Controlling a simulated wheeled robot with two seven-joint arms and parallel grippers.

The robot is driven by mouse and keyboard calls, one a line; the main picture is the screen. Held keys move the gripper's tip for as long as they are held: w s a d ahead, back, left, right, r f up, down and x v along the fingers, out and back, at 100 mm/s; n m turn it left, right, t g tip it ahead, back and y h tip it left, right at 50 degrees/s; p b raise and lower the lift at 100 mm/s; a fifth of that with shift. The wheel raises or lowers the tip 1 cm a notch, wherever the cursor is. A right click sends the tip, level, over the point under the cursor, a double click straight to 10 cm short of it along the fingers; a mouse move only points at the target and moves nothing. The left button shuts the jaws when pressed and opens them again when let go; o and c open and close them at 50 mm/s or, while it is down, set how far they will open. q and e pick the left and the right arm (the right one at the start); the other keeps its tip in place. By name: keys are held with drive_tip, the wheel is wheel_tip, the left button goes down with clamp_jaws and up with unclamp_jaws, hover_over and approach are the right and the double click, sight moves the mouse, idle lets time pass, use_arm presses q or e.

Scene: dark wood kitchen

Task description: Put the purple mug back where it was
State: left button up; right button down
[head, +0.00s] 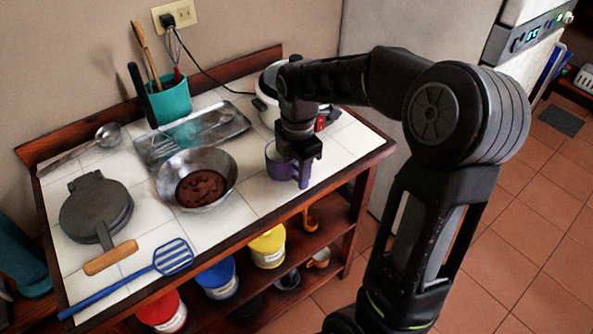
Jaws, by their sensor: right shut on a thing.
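The purple mug (279,164) is at the right part of the white-tiled counter (252,195), near its front edge. My right gripper (303,177) comes down from above at the mug's right side and is shut on it. The gripper's fingers hide part of the mug's right side. The mug looks upright. I cannot tell whether its base touches the tiles or is slightly above them. My left gripper is not in view.
A metal bowl with brown contents (168,180) stands left of the mug. A white cooker (264,104) is behind it. A metal tray (230,125), teal utensil holder (172,101), waffle iron (95,205) and blue spatula (118,291) occupy the left. Coloured tubs (268,248) stand on the shelf below.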

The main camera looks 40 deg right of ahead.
drive_tip(key=shift+f, duration=0.2)
drive_tip(key=c, duration=0.8)
unclamp_jaws()
wheel_tip(320, 180, up, 12)
drive_tip(key=shift+s+r, duration=0.15)
idle(0.3)
